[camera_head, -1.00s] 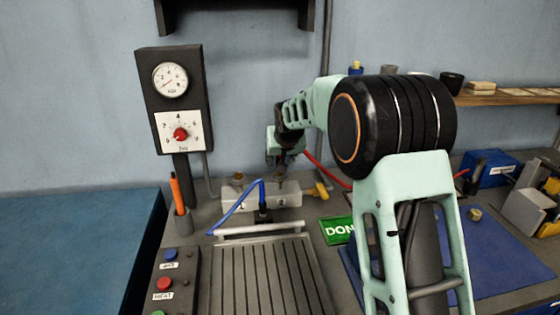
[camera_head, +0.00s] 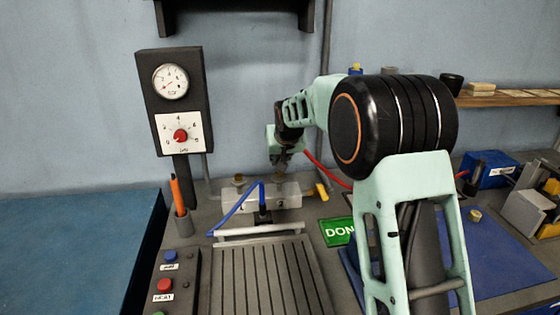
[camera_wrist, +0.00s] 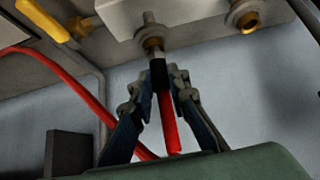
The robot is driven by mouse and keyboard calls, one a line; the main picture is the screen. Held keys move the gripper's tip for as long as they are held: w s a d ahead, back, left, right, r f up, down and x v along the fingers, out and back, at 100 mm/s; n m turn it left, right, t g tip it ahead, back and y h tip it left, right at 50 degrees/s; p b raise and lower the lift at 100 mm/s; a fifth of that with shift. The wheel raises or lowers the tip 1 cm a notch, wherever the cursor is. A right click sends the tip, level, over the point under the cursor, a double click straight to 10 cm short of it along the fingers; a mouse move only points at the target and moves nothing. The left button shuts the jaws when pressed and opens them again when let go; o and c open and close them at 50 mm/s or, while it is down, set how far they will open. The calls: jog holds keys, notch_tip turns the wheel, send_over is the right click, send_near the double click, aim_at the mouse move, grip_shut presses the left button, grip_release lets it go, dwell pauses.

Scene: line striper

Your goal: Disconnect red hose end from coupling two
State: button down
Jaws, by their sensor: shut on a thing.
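The red hose (camera_wrist: 168,122) ends in a black sleeve (camera_wrist: 158,74) in the wrist view. My gripper (camera_wrist: 166,76) is shut on this hose end, one finger on each side. In the head view my gripper (camera_head: 279,160) is above the right side of the block (camera_head: 258,202), over the right coupling (camera_head: 279,180). The left coupling (camera_head: 238,181) is free of my gripper. The red hose (camera_head: 325,172) runs off right behind my arm.
A yellow handle (camera_head: 321,191) sticks out right of the block. A blue hose (camera_head: 238,208) bends in front of it. The green sign (camera_head: 337,232) lies right. The wall is close behind.

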jog(key=shift+r, duration=0.4)
notch_tip(320, 180, up, 4)
jog(key=shift+f+p, duration=0.15)
jog(key=shift+p, duration=1.05)
